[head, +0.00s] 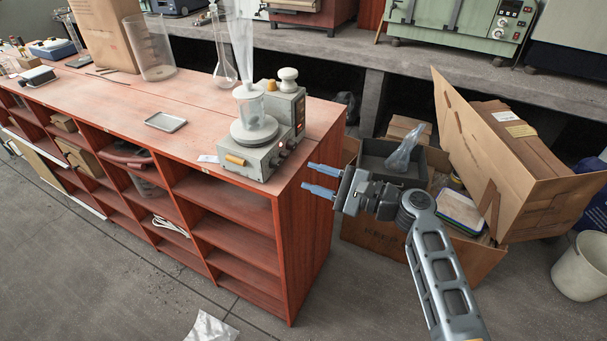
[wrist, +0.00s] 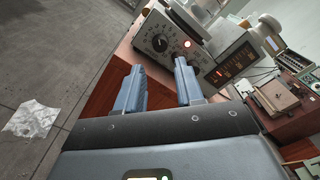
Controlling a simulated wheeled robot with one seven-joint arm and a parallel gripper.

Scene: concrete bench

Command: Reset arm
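My gripper (head: 321,181) is in the air just off the right end of the red wooden shelf unit (head: 310,210), in the head view. Its two blue fingers point left and stand apart with nothing between them. The wrist view also shows the open gripper (wrist: 162,88), with the instrument's dial panel beyond the fingertips. My arm reaches in from the lower right and is bent at the wrist.
A grey instrument (head: 262,152) with a beaker (head: 249,104) on it stands at the unit's near right corner, close to my fingertips. Open cardboard boxes (head: 375,232) lie right of the unit. A white bin (head: 580,268) stands far right. Crumpled plastic (head: 210,327) lies on the floor.

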